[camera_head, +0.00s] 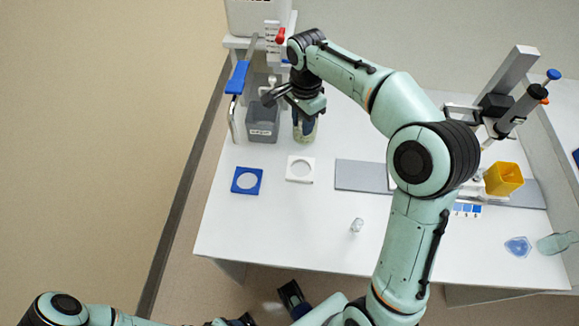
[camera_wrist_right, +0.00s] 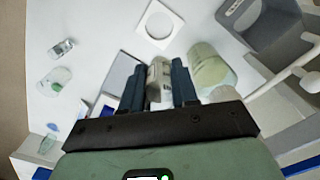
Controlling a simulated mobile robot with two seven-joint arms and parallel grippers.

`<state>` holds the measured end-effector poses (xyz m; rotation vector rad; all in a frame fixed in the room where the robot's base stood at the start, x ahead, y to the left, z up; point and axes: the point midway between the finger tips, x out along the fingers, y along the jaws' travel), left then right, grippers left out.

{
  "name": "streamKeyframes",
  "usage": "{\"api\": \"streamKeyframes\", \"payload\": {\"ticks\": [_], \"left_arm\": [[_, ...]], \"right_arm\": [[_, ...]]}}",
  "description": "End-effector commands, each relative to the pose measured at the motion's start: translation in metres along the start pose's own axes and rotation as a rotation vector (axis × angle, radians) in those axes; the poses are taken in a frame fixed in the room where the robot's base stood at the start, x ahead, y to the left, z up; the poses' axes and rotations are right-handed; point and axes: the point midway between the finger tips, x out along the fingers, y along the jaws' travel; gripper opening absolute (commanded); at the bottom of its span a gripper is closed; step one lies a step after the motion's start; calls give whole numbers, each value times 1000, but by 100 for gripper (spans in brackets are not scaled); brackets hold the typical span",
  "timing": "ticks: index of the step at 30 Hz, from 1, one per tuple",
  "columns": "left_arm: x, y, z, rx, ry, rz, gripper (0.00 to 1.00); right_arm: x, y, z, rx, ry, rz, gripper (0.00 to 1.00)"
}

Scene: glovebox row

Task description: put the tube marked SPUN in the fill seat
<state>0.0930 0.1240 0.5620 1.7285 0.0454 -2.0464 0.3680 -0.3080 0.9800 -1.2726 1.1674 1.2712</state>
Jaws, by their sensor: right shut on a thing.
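My right gripper (camera_head: 305,112) is shut on a small pale tube (camera_wrist_right: 160,75), upright between the blue fingers (camera_wrist_right: 157,90) in the right wrist view. Its lettering is too small to read. In the head view, the gripper hides this tube. A cloudy yellow-green jar (camera_head: 305,131) stands close by and also shows in the wrist view (camera_wrist_right: 208,68). A white square holder with a round opening (camera_head: 300,157) and a blue one (camera_head: 236,188) lie on the table. I cannot tell which place is the fill seat. My left gripper (camera_head: 291,296) is low at the bottom edge, its jaws unclear.
A grey bin (camera_head: 263,122) stands left of the jar. A small clear vial (camera_head: 357,225) stands near the front. A grey mat (camera_head: 360,175), a yellow box (camera_head: 503,179) and a blue dish (camera_head: 517,246) are to the right. The front left table is clear.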

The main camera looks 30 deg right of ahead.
Motion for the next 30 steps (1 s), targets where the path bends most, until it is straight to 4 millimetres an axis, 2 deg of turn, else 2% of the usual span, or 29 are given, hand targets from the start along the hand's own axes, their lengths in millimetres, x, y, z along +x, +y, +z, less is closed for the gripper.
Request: {"api": "streamKeyframes", "payload": {"ticks": [5, 16, 21, 26, 30], "left_arm": [[8, -3, 1, -1, -4, -1, 62], [19, -7, 2, -2, -7, -2, 62], [20, -8, 2, -2, -8, -2, 62], [21, -8, 2, -2, -8, -2, 62], [22, -8, 2, -2, -8, -2, 62]], "right_arm": [[36, 2, 0, 1, 0, 7, 0], [128, 2, 0, 1, -2, 7, 0], [151, 1, 0, 0, 0, 4, 0], [159, 1, 0, 0, 0, 3, 0], [176, 1, 0, 1, -1, 5, 0]]}}
